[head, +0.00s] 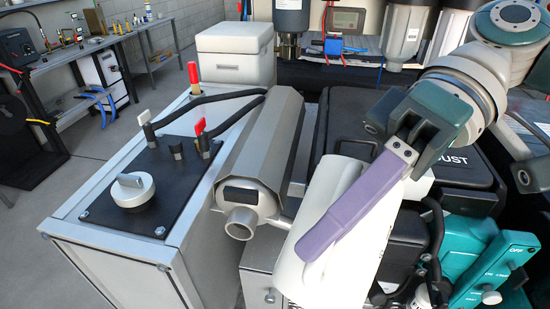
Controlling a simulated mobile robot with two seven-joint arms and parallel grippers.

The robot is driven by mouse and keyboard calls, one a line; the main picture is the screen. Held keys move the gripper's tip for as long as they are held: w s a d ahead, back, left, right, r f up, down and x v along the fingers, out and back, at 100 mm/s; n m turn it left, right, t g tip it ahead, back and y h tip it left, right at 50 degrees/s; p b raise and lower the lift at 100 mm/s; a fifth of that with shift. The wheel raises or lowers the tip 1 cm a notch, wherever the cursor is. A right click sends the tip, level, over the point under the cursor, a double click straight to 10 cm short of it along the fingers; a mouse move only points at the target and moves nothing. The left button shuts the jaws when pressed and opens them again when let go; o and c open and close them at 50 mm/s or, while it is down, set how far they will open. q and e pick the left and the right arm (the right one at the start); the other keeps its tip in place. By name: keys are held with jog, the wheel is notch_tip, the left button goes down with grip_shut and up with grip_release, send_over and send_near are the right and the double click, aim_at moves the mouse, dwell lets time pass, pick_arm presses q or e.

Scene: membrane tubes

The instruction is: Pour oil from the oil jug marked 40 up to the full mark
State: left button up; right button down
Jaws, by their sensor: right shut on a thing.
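My right gripper (318,240) reaches down from the upper right on its green and white arm. One long purple finger shows, lying across a white rounded container (372,235); the other finger is hidden. The gripper is shut on this white container, which leans at a slant. I cannot tell whether it is the oil jug, since no number 40 shows on it. No full mark and no oil can be made out. My left gripper is not in view.
A grey bench unit with a black control panel (110,178) stands at left. A grey faceted cylinder with a pipe end (262,150) lies beside it. A black case (345,110), a teal device (500,270) and a white box (236,55) crowd round. Open floor lies far left.

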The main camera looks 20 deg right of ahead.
aim_at(344, 189)
jog(key=shift+w+d+r, duration=0.1)
jog(key=shift+r, duration=0.1)
jog(key=shift+w+d+r+y, duration=0.15)
jog(key=shift+r+y, duration=0.15)
jog(key=shift+r, duration=0.2)
dwell(0.5)
jog(key=shift+w+d+r+b, duration=0.15)
jog(key=shift+r+b, duration=0.05)
jog(key=shift+b, duration=0.2)
dwell(0.3)
jog(key=shift+w+d+r+m+g+y, duration=0.2)
jog(key=shift+r+m+g+y, duration=0.1)
jog(key=shift+y, duration=0.1)
jog(key=shift+r, duration=0.2)
dwell(0.5)
